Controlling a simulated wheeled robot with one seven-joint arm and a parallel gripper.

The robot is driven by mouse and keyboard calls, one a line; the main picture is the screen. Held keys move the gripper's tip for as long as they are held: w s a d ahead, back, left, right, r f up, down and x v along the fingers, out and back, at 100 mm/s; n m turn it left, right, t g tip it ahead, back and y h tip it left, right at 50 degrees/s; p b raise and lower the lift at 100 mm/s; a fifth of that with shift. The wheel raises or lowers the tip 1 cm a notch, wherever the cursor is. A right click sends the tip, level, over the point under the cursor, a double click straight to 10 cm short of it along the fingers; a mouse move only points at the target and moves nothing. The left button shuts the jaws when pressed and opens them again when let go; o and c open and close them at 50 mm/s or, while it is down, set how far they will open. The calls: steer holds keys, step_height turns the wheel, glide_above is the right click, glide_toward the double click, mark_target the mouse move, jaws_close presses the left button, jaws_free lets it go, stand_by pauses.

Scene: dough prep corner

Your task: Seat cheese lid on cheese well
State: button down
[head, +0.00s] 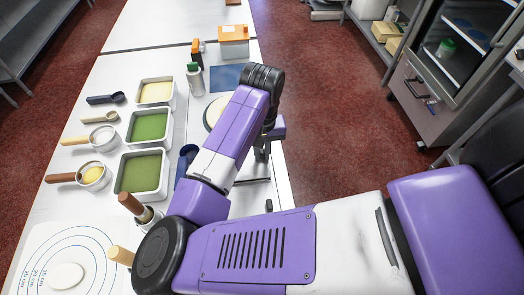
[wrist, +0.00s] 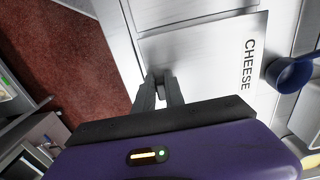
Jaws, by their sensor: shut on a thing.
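The cheese lid (wrist: 208,62) is a flat pale plate marked CHEESE, seen in the wrist view beyond my fingers. My gripper (wrist: 161,90) is shut on the small dark handle near the lid's left edge. I cannot tell whether the lid rests on the counter or is just above it. In the head view my arm hides most of the lid and the fingertips. A metal well with pale yellow contents (head: 156,93), likely the cheese well, stands open at the back of a row of wells, left of my arm.
Two wells with green contents (head: 149,125) (head: 142,173) stand nearer in that row. A dark blue scoop (wrist: 288,75) lies just right of the lid. Ladles and small bowls (head: 103,137) line the left. Bottles (head: 195,78) and an orange-topped tub (head: 233,40) stand behind.

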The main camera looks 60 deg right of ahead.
steer(key=shift+f+b, duration=0.5)
steer(key=shift+f, duration=0.4)
steer(key=c, duration=1.3)
jaws_free()
steer(key=shift+r, duration=0.15)
step_height(320, 180, up, 5)
steer(key=p, duration=0.5)
steer(key=shift+r, duration=1.45)
